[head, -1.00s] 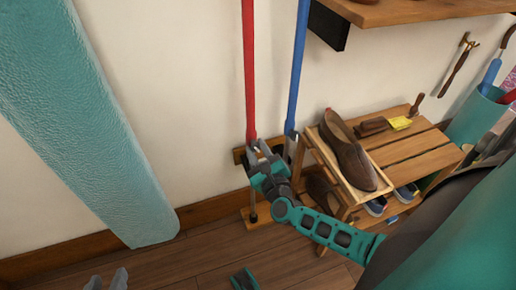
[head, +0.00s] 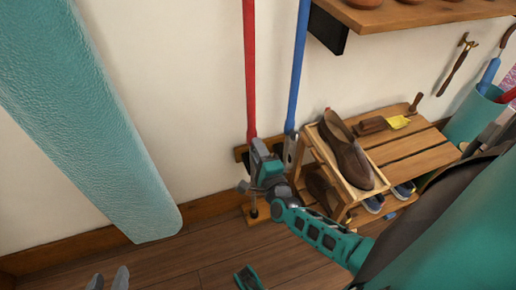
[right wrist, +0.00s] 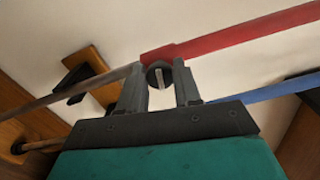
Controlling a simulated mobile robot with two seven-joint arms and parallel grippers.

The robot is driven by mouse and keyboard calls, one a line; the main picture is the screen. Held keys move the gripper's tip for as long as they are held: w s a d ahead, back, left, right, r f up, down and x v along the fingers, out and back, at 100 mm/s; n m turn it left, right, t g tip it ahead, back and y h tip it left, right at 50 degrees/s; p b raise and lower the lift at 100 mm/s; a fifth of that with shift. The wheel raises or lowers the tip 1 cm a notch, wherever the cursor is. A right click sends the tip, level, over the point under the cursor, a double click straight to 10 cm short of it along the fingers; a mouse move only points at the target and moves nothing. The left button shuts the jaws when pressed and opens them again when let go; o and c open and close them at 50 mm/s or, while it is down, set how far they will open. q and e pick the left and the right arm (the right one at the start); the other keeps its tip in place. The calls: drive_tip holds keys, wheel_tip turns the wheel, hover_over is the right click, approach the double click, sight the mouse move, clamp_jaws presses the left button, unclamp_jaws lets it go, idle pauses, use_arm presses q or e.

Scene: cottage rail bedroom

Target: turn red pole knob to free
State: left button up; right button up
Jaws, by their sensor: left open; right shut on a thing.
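The red pole (head: 250,75) runs down the wall to my right gripper (head: 256,162). In the right wrist view, the red pole (right wrist: 240,33) ends in a grey lower section (right wrist: 70,90). At that joint sits a round dark knob (right wrist: 159,76) with a pale bar across it, standing roughly upright in the picture. My right gripper (right wrist: 160,88) has one finger on each side of the knob and is shut on it. In the head view the gripper hides the knob. My left gripper (head: 108,280) is open and empty at the bottom edge, only its fingertips showing.
A blue pole (head: 299,70) stands just right of the red one. A slatted bench (head: 405,148) with a brown shoe (head: 347,155) is close to my right arm. A shelf (head: 385,17) juts out above. A teal roll (head: 95,130) leans at the left.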

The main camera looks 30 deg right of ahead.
drive_tip(key=shift+n, duration=0.9)
drive_tip(key=o, duration=1.1)
drive_tip(key=shift+c, duration=0.2)
drive_tip(key=shift+s, duration=0.1)
